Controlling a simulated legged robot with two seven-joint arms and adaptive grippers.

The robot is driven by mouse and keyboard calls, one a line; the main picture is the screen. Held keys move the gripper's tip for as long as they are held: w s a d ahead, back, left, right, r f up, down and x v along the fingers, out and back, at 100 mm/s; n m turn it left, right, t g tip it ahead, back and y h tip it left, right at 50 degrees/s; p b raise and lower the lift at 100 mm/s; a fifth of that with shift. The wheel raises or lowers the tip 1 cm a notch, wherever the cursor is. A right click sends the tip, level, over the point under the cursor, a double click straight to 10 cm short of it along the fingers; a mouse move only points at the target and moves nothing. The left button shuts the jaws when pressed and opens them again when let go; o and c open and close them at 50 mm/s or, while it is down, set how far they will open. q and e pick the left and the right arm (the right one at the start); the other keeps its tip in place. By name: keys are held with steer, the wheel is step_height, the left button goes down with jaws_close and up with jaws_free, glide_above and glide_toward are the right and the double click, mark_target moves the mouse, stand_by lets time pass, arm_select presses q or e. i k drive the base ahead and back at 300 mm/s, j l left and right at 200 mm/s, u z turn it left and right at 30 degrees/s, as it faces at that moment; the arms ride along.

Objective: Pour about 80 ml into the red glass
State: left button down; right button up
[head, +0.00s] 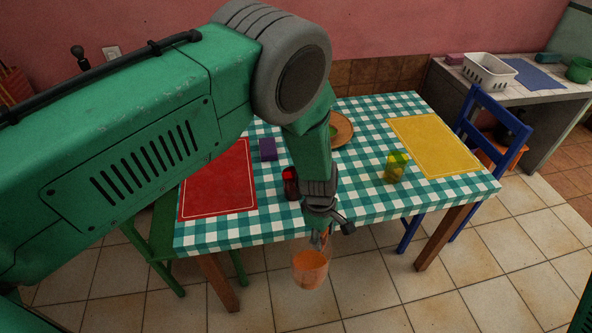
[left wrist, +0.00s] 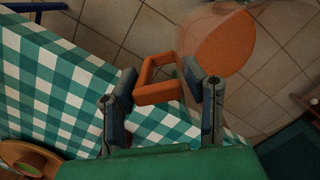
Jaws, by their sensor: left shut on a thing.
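The red glass (head: 290,183) stands on the checked table, right of the red mat and partly behind my left arm. My left gripper (head: 320,235) is shut on the orange handle of a clear jug (head: 310,270). The jug hangs off the near table edge, with tiled floor behind it. In the left wrist view, the orange handle (left wrist: 150,88) lies between the fingers of my left gripper (left wrist: 160,84). The see-through body and orange contents of the jug (left wrist: 222,42) show beyond it. My right gripper is not in view.
The checked table (head: 350,208) carries a red mat (head: 215,185), a purple block (head: 268,149), a brown plate (head: 343,128), a yellow-green glass (head: 396,167) and a yellow mat (head: 437,145). A blue chair (head: 480,100) stands at the right. A white basket (head: 487,72) sits on the back counter.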

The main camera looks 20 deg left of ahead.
mark_target(291, 194)
steer(key=i, duration=1)
